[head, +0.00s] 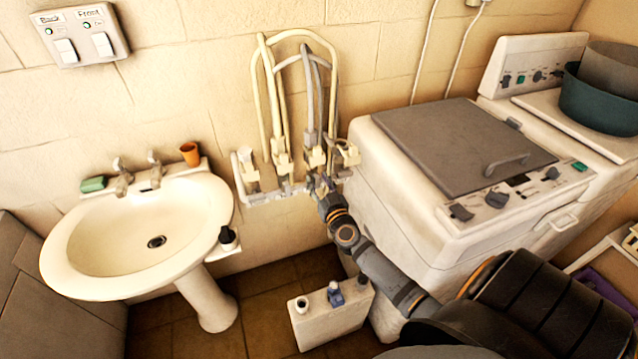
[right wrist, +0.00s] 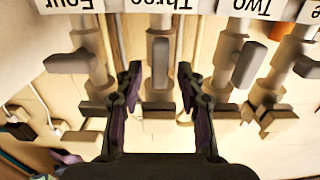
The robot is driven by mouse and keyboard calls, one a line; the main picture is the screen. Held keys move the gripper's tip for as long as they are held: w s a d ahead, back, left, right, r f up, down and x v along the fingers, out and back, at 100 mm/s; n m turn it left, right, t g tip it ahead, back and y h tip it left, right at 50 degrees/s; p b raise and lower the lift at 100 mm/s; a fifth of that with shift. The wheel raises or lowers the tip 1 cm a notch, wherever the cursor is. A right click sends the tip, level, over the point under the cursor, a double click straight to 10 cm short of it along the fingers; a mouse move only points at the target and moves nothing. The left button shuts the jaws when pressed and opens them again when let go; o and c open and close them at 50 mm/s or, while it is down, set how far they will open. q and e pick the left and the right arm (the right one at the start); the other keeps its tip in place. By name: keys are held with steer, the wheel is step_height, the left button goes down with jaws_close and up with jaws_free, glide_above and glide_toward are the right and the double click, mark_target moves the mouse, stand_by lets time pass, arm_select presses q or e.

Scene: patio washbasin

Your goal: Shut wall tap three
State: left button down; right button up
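The wall taps stand in a row on a pale manifold (head: 262,197) between the basin and the washing machine. In the right wrist view their labels show upside down. Wall tap three (right wrist: 160,62) has a grey lever lying in line with its pipe, under the label "Three". My right gripper (right wrist: 158,76) is open, with one finger on each side of tap three's body; I cannot tell if either touches. In the head view the right gripper (head: 322,184) is at the manifold's right end and partly hides the taps. My left gripper is not in view.
Tap four (right wrist: 72,62) has its lever crosswise; tap two (right wrist: 244,64) has a tilted lever close by. Hoses (head: 275,90) rise above the taps. The washing machine (head: 400,215) stands right, the basin (head: 75,250) left, a white container (head: 332,318) below.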

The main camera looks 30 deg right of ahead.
steer(key=shift+c, duration=0.4)
jaws_close()
steer(key=shift+m, duration=0.3)
steer(key=m, duration=0.2)
steer(key=m+p, duration=0.1)
steer(key=m, duration=0.4)
steer(key=shift+s+d+f+m, duration=0.15)
steer(key=shift+d+f+m, duration=0.05)
steer(key=shift+d+m, duration=0.2)
steer(key=m, duration=0.6)
steer(key=f+m+b, duration=0.1)
steer(key=m, duration=0.2)
steer(key=shift+d, duration=0.2)
steer(key=shift+m, duration=0.5)
